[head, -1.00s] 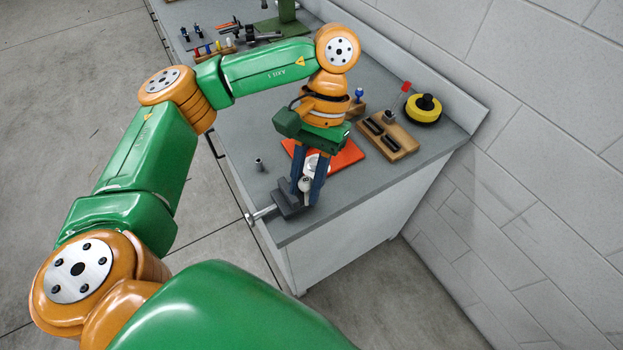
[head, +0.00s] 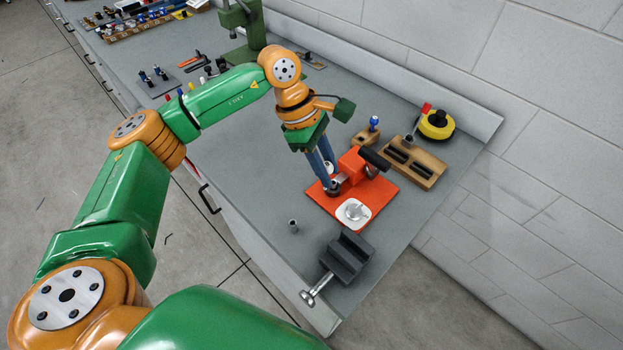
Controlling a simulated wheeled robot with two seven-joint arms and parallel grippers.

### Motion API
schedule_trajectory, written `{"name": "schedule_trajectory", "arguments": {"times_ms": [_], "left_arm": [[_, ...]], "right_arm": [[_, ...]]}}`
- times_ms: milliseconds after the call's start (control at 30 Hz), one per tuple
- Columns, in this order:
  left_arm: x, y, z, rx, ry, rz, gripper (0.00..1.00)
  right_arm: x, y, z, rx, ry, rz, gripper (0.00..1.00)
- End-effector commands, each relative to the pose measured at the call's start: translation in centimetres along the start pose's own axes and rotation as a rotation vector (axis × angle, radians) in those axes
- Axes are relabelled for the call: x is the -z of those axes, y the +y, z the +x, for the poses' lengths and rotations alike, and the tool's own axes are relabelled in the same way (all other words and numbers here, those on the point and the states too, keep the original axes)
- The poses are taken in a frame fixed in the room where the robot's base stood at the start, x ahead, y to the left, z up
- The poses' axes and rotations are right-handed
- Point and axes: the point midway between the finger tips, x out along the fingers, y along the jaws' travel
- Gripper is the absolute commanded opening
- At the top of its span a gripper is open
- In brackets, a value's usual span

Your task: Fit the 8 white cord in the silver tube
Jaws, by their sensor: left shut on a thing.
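My left gripper (head: 331,188) reaches down, blue fingers together, over the left part of an orange mat (head: 384,192). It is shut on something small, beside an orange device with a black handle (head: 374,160). A white bit shows between the fingers, but I cannot make out the held thing. A white dish (head: 354,212) with a pale item lies on the mat. I cannot tell whether this item is the white cord. My right gripper is not in view.
A dark vise (head: 347,257) with a silver handle sits at the near bench corner. A wooden block with black slots (head: 415,164) and a yellow-black reel (head: 437,124) are at the right. A green stand (head: 243,30) is at the back.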

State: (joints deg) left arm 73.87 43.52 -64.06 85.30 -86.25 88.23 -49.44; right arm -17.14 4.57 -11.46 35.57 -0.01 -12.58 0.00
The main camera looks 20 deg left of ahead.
Motion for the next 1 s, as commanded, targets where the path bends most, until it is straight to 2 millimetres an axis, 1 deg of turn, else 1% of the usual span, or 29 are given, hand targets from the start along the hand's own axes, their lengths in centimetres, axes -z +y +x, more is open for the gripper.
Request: {"name": "schedule_trajectory", "arguments": {"times_ms": [200,300,400,500,667,900,1000], "left_arm": [[0.1,3.7,0.5,-0.207,0.006,-0.489,0.0],[0.1,5.3,0.5,-0.287,0.008,-0.682,0.0],[0.1,6.2,0.3,-0.339,0.01,-0.808,0.0],[0.2,6.6,0.4,-0.36,0.012,-0.863,0.0],[0.7,6.6,1.4,-0.36,0.013,-0.869,0.0],[1.8,6.5,4.1,-0.357,0.014,-0.868,0.0],[2.2,6.5,5.0,-0.358,0.014,-0.867,0.0]], "right_arm": [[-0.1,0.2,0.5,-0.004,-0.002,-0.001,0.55],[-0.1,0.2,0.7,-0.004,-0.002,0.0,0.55],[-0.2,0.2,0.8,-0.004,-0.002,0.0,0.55],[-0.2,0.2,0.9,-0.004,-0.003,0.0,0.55],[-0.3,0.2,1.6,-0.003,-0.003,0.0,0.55],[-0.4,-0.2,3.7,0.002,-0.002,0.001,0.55],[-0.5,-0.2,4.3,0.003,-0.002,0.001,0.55]]}}
